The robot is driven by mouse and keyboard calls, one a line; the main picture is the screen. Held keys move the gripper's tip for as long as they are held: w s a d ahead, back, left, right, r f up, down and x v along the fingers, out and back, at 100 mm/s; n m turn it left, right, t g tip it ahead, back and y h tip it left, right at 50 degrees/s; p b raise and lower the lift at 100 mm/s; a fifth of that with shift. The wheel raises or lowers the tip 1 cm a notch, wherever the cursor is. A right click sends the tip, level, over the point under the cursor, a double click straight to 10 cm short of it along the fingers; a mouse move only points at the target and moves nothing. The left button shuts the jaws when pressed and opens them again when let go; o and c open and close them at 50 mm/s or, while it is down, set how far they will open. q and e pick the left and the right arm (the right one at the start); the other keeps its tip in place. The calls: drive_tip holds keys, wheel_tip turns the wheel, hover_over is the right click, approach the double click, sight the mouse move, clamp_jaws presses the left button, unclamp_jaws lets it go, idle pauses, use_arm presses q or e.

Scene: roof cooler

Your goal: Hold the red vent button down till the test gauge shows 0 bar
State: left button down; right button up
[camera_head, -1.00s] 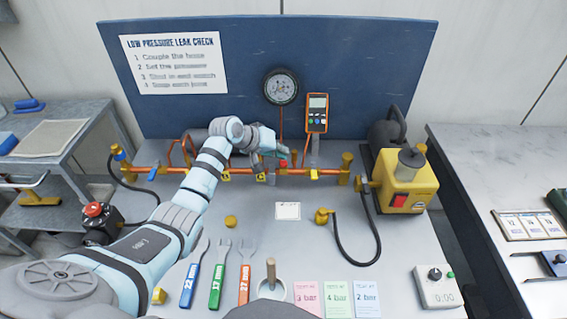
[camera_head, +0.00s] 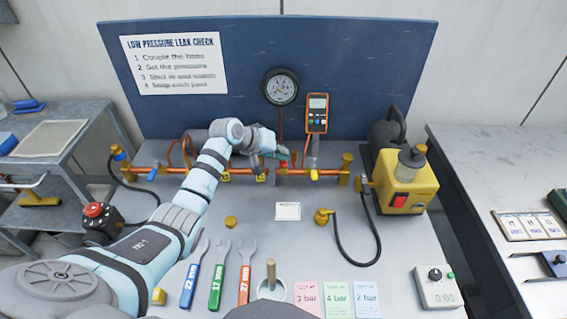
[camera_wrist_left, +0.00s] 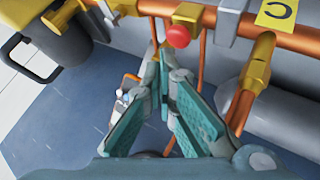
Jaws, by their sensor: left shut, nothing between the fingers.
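The red vent button (camera_wrist_left: 178,36) sits on the copper pipe in the left wrist view. In the head view it is a small red spot (camera_head: 283,164), partly covered by my gripper. My left gripper (camera_head: 284,153) is shut and empty, its tips right at the button. In the wrist view the gripper tips (camera_wrist_left: 163,62) are just below the button; I cannot tell whether they touch it. A round dial gauge (camera_head: 281,87) is on the blue board, with an orange handheld meter (camera_head: 317,113) beside it. Neither reading is legible. My right gripper is not in view.
The copper pipe (camera_head: 330,172) runs across the bench with several brass fittings. A yellow pump (camera_head: 403,180) stands at right. Wrenches (camera_head: 217,275), coloured cards (camera_head: 338,299) and a timer box (camera_head: 437,287) lie at the front. The middle of the bench is mostly clear.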

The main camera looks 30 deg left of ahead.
use_arm(q)
drive_tip(key=shift+f, duration=0.3)
drive_tip(key=shift+s+f, duration=0.1)
drive_tip(key=shift+f, duration=0.45)
idle(7.2)
